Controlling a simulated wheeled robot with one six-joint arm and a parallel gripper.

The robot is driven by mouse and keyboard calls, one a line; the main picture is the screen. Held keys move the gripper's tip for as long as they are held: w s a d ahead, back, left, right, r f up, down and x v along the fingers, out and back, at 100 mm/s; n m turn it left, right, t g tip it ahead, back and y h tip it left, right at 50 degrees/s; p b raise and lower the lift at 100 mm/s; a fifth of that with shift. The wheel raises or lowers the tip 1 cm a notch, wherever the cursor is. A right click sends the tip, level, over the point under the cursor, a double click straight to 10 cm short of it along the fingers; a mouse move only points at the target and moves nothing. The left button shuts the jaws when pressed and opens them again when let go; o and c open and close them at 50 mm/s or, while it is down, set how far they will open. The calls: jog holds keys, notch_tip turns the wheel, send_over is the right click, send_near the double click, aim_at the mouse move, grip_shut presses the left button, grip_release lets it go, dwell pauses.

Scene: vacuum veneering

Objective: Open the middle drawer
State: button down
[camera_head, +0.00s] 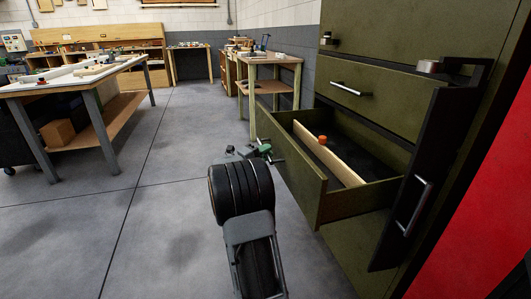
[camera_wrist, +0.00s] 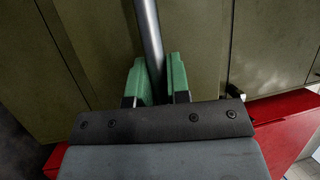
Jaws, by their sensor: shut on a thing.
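The olive-green cabinet (camera_head: 380,50) stands at the right in the head view. One of its drawers (camera_head: 290,178) is pulled well out, below a closed drawer (camera_head: 375,103) with a silver handle (camera_head: 351,88). My gripper (camera_head: 264,150) is at the outer front of the open drawer. In the wrist view its green fingertips (camera_wrist: 158,82) are closed around a silver bar handle (camera_wrist: 150,35), one on each side. The handle's far end runs out of the wrist view.
Inside the open drawer are a pale wooden divider (camera_head: 325,155) and a small orange-topped item (camera_head: 322,140). A dark panel with a handle (camera_head: 415,207) juts out at the cabinet's right. A workbench (camera_head: 75,83) stands left. The floor (camera_head: 150,215) between is clear.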

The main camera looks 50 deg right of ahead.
jog(key=c, duration=1.1)
grip_release()
jog(key=p+v, duration=0.2)
jog(key=v, duration=1.2)
jog(key=shift+d+p, duration=0.1)
jog(key=shift+p, duration=0.2)
